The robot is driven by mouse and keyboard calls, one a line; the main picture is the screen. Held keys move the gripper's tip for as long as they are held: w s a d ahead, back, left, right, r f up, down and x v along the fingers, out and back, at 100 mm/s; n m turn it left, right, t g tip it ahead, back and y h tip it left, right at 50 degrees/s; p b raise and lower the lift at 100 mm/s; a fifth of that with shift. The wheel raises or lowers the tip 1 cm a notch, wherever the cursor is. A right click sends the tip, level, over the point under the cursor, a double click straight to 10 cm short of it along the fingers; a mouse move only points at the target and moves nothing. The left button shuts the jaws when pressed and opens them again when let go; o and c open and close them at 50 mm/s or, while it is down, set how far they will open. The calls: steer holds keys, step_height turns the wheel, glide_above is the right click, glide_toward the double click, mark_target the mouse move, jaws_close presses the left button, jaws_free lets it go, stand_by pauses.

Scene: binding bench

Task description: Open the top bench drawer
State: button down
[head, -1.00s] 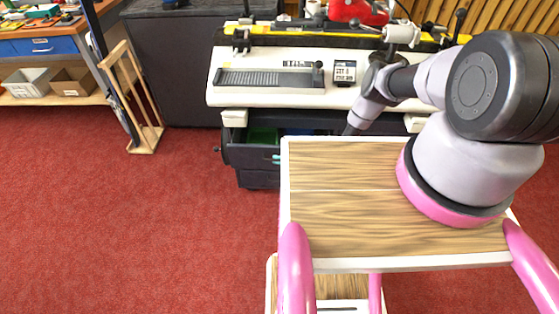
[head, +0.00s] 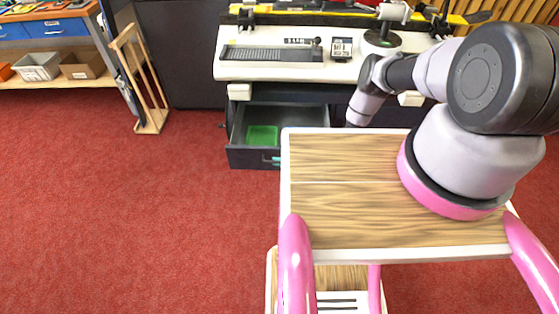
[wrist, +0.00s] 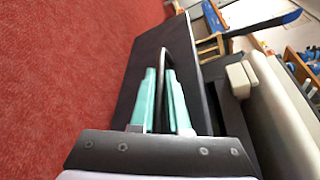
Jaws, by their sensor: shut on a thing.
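The top bench drawer (head: 240,158) is dark grey and stands pulled out below the white bench top in the head view, its inside showing. A green tray (head: 263,134) lies in it. In the wrist view the drawer front (wrist: 135,80) is a dark panel, with a thin curved grey handle (wrist: 163,58) standing off it. My gripper (wrist: 161,88) has its teal fingers on both sides of the handle, shut on it. In the head view only a bit of a teal finger (head: 275,160) shows at the drawer front; my wooden-topped body hides the rest.
The white bench (head: 235,72) carries a machine with a black grille and a small display. A wooden rack (head: 150,120) stands on the floor at left. A shelf at far left holds a grey bin (head: 40,66) and a cardboard box (head: 82,65). Red carpet (head: 130,220) at left is clear.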

stand_by(0.3)
steer(key=c, duration=0.9)
jaws_free()
steer(key=shift+d, duration=0.1)
steer(key=v, duration=1)
steer(key=shift+s+d, duration=0.15)
steer(key=shift+d, duration=0.15)
steer(key=shift+r, duration=0.1)
